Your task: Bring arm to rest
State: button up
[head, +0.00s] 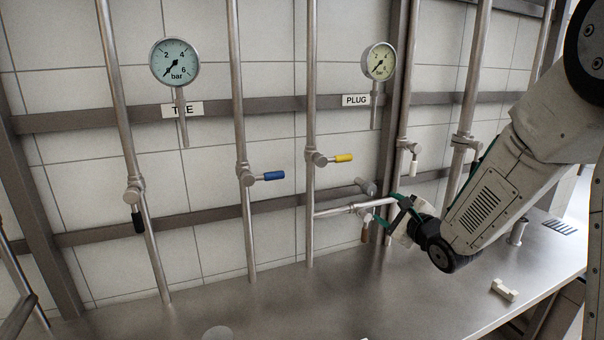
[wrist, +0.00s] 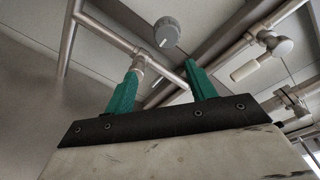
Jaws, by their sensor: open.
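My gripper (head: 398,209) is at the right of the head view, in front of the pipes, by a horizontal branch pipe (head: 338,210). In the wrist view its two green fingers (wrist: 161,88) stand apart with nothing held between them. A round grey knob (wrist: 167,32) with a white mark shows beyond the fingertips in the wrist view. In that view the left finger overlaps the pipe; I cannot tell if they touch. My arm reaches in from the right edge of the head view.
Upright pipes carry valves with black (head: 138,222), blue (head: 273,176) and yellow (head: 343,158) handles. Two gauges (head: 174,62) (head: 379,61) hang above labels. A small pale piece (head: 504,290) lies on the steel counter (head: 330,300), whose middle is mostly clear.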

jog(key=s+d+f+n+g+h, duration=0.4)
jog(key=f+n+g, duration=0.15)
jog(key=f, duration=0.25)
jog(key=s+d+n+g+h, duration=0.2)
jog(key=s+n+g, duration=0.4)
jog(key=s, duration=0.4)
jog(key=s+a+r+n+g, duration=0.1)
jog(key=s+a+r+n, duration=0.1)
jog(key=s, duration=0.6)
jog(key=s+a+r+n+g+y, duration=0.1)
jog(key=s+a+r+n, duration=0.1)
jog(key=s+r+n, duration=0.3)
jog(key=s+a+r+n+g, duration=0.1)
jog(key=s+r+n, duration=0.3)
jog(key=s, duration=0.9)
jog(key=shift+s+a+r, duration=0.25)
jog(key=shift+a+r, duration=0.45)
jog(key=shift+r, duration=0.4)
